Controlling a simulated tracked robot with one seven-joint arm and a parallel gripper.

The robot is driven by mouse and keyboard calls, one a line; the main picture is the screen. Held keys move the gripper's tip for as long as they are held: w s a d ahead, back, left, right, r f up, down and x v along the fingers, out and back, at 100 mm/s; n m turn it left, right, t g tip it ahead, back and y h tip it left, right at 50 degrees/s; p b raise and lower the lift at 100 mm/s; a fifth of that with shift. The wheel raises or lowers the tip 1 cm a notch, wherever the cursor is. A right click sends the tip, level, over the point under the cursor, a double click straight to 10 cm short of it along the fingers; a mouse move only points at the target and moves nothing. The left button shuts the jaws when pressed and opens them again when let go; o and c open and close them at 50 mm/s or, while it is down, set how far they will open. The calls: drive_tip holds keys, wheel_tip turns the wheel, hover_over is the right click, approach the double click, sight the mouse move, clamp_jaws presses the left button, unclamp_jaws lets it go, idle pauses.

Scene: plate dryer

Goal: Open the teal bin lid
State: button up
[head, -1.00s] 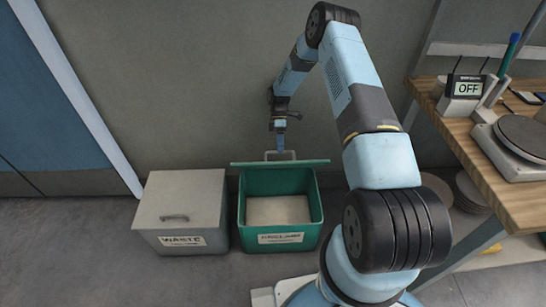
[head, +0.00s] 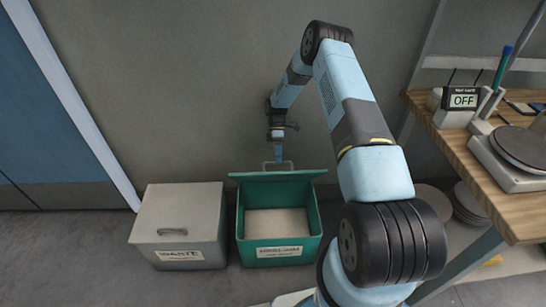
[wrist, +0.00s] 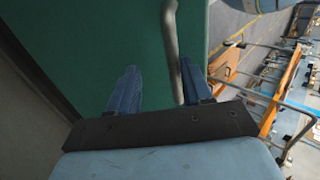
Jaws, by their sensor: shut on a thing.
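The teal bin (head: 240,225) stands on the floor against the wall, its inside showing a pale bottom. Its lid (head: 247,177) is raised at the back of the bin and looks thin, seen almost edge-on. A grey bar handle (head: 265,166) rises from the lid. My gripper (head: 278,158) is at this handle, pointing down, and is shut on it. In the wrist view the handle (wrist: 171,40) runs between the two blue fingers, close to the right one, with the green lid (wrist: 110,40) behind. The exact finger contact is hard to see.
A closed grey waste bin (head: 182,205) stands close to the left of the teal bin. A wooden table (head: 455,140) with a scale (head: 515,160) and an "OFF" display (head: 463,101) is at the right, above stacked plates (head: 468,203). Floor in front of the bins is clear.

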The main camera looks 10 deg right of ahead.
drive_tip(key=s+r, duration=1.3)
drive_tip(key=s, duration=0.1)
drive_tip(key=shift+d, duration=0.3)
drive_tip(key=shift+c, duration=0.3)
